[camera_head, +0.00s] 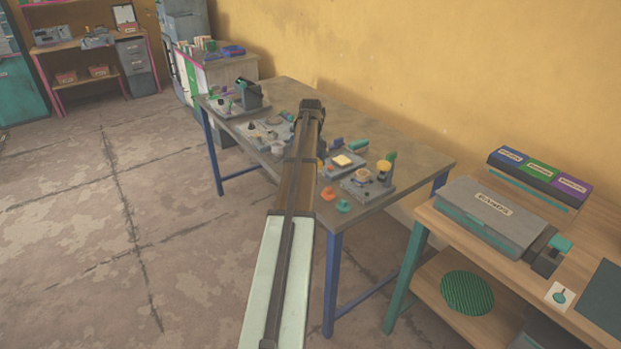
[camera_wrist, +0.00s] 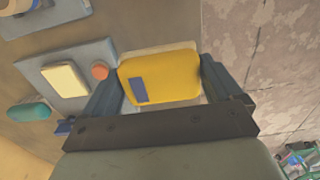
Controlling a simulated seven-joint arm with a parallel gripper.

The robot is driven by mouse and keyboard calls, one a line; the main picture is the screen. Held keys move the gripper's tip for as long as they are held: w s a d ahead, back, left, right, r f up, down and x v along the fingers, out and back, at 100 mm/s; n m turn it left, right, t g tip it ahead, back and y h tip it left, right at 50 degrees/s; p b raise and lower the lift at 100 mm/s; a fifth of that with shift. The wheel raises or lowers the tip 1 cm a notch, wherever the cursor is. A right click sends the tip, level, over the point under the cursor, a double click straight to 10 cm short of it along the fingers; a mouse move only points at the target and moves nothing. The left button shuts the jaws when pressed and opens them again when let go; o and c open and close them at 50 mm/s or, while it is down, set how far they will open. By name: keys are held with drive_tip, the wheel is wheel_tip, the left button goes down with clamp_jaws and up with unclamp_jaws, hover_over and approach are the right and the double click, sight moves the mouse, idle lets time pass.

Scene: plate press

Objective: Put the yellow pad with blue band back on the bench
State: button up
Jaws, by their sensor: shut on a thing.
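In the wrist view, my gripper (camera_wrist: 161,88) is shut on the yellow pad with blue band (camera_wrist: 175,75). The pad sits between the two fingers, with its short blue band (camera_wrist: 139,90) facing the camera. A pale edge shows around the pad; I cannot tell whether it touches anything beneath. The bench (camera_wrist: 125,28) shows behind it, and the bench edge and floor are just to the right. In the head view, the bench (camera_head: 411,165) stands along the yellow wall. My arm crosses in front of it and hides the gripper there.
A grey plate with a cream pad (camera_wrist: 64,80), an orange knob (camera_wrist: 100,71) and a teal handle (camera_wrist: 29,110) are left of the gripper in the wrist view. Several small devices crowd the bench. A wooden table with a grey box (camera_head: 490,215) stands at right.

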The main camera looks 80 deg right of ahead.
drive_tip(key=shift+f, duration=3)
drive_tip(key=o, duration=0.6)
drive_tip(key=shift+f, duration=0.1)
wheel_tip(320, 180, up, 12)
drive_tip(key=shift+r, duration=0.15)
